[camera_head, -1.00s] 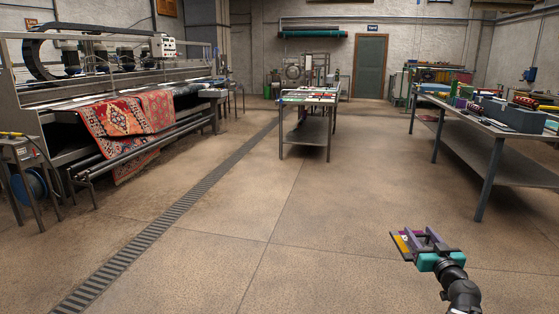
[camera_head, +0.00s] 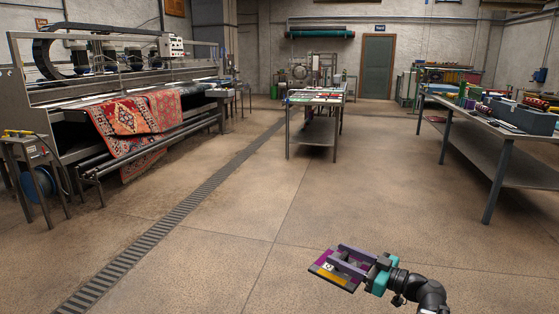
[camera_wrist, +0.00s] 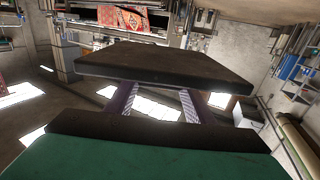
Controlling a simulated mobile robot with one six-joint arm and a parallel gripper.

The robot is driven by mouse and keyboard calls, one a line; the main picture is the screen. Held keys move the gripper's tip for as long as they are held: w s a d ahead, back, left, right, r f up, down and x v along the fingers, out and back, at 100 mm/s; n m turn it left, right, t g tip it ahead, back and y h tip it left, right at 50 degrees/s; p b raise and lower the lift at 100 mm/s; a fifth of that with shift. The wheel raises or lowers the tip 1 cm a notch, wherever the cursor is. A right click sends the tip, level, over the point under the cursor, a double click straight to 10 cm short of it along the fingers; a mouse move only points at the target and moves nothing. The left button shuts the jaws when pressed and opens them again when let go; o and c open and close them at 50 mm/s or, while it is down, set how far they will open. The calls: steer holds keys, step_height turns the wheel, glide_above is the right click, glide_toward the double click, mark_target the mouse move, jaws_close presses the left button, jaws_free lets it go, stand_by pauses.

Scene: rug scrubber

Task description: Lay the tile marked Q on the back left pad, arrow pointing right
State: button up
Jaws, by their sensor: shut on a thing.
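My gripper (camera_head: 342,265) is shut on a flat tile (camera_head: 327,281) and holds it in the air above bare floor, low and right of centre in the head view. The tile's visible face has purple and yellow areas and a small white mark. I cannot read the letter or make out an arrow. In the wrist view, a dark slab (camera_wrist: 165,68) lies across the purple fingers, probably the tile's other side. Pads are too small to tell apart; coloured flat items lie on the narrow middle table (camera_head: 316,97).
A long workbench (camera_head: 510,142) with boxes and coloured items stands at the right. A rug machine with a red rug (camera_head: 130,125) fills the left. A floor grate (camera_head: 170,220) runs between. Open floor lies before the middle table.

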mark_target(339, 258)
steer(key=shift+s+a+n+g+y, duration=0.4)
steer(key=shift+s+a+g, duration=0.1)
steer(key=shift+a, duration=0.3)
step_height(339, 258, up, 3)
steer(key=p, duration=0.7)
steer(key=shift+w+d+r, duration=0.1)
steer(key=r+p, duration=0.1)
steer(key=p, duration=0.4)
steer(key=shift+r, duration=0.35)
steer(key=shift+p, duration=0.45)
